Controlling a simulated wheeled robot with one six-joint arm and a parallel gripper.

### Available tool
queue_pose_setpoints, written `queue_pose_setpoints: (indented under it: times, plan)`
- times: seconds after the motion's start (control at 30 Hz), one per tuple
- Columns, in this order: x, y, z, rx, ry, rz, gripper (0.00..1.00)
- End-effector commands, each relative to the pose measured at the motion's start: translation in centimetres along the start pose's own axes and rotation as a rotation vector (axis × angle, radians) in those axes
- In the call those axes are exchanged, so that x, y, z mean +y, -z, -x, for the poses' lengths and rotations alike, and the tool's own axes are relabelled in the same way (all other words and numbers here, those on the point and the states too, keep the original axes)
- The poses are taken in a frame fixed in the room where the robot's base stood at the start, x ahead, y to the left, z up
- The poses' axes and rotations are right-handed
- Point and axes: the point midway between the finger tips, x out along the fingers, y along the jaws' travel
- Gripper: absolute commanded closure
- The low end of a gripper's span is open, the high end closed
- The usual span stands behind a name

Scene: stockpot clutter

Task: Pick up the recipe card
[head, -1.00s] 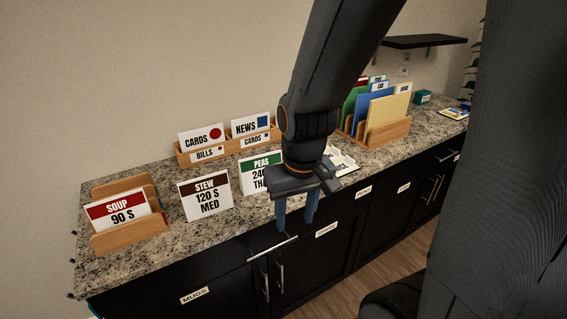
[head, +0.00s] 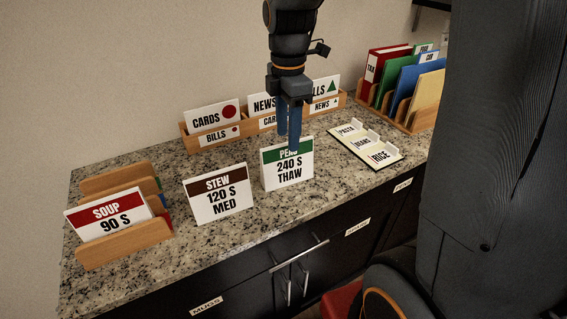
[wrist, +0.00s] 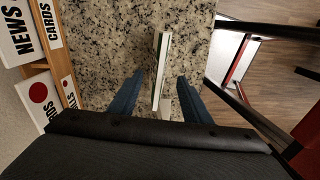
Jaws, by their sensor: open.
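Three recipe cards show in the head view. The PEAS card (head: 287,172), white with a green top band, stands on the counter. The STEW card (head: 219,197), with a brown band, stands left of it. The SOUP card (head: 107,216), with a red band, leans in a wooden holder (head: 125,244). My gripper (head: 288,142) is open, pointing down at the PEAS card, and its blue fingers overlap the card's top. In the wrist view a thin card (wrist: 161,66), seen edge-on, lies between the two fingers (wrist: 161,77).
A wooden letter rack (head: 255,125) with CARDS and NEWS signs stands behind the cards. A PASTA, BEANS and RICE board (head: 363,147) lies to the right, with a folder rack (head: 420,119) beyond. Bare granite (head: 190,243) lies in front of the cards.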

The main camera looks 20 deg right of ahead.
Motion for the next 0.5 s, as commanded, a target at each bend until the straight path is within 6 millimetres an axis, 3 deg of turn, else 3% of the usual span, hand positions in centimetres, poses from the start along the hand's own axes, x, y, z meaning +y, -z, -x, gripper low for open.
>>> queue_pose_setpoints:
  times: [0.5]
  plan:
    - [-0.1, -0.1, -5.2, 0.000, 0.004, 0.005, 0.56]
